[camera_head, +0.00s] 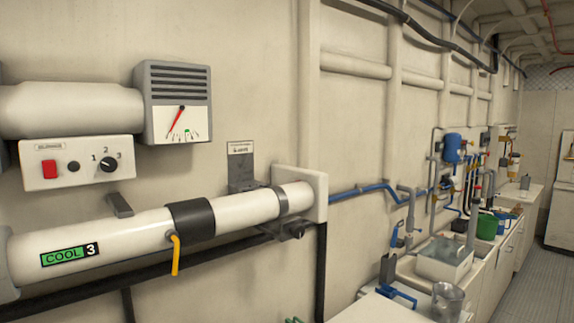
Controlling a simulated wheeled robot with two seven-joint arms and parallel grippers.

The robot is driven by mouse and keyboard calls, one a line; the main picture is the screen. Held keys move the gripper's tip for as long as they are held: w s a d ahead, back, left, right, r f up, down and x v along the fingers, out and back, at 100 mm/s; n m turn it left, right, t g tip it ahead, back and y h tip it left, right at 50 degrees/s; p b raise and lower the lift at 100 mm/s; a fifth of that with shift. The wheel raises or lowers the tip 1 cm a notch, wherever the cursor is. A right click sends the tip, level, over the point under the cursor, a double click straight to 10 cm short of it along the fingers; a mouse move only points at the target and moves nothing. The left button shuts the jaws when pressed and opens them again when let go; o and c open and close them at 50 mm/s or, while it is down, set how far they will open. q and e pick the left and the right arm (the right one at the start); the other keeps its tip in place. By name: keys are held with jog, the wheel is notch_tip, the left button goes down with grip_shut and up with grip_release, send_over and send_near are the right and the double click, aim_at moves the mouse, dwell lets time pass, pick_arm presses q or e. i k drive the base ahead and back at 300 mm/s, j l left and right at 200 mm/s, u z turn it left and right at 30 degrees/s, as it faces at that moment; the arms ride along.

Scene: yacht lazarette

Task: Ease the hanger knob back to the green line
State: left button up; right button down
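A white pipe (130,235) runs along the wall with a green "COOL 3" label (69,255). Near its right end a grey strap (283,201) goes around it, with a small dark part (293,230) beneath that may be the hanger knob; it is too small to be sure. A grey bracket (241,172) with a label plate stands behind the pipe. A gauge (180,122) above has a red needle tilted up and right, and a small green mark low on its right. I cannot make out a green line at the hanger. Neither gripper is in view.
A control box (78,163) with a red switch and a black dial marked 1, 2, 3 is on the wall. A yellow lever (175,255) hangs from the pipe's black collar (190,217). At right a bench holds a clear jug (447,301) and a basin (444,259).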

aim_at(297, 231)
jog(key=j+z, duration=0.2)
jog(key=k+l+u, duration=0.2)
jog(key=u, duration=0.15)
jog(key=k+l+u, duration=0.3)
jog(key=k+u, duration=0.2)
jog(key=u, duration=0.15)
jog(key=l, duration=0.05)
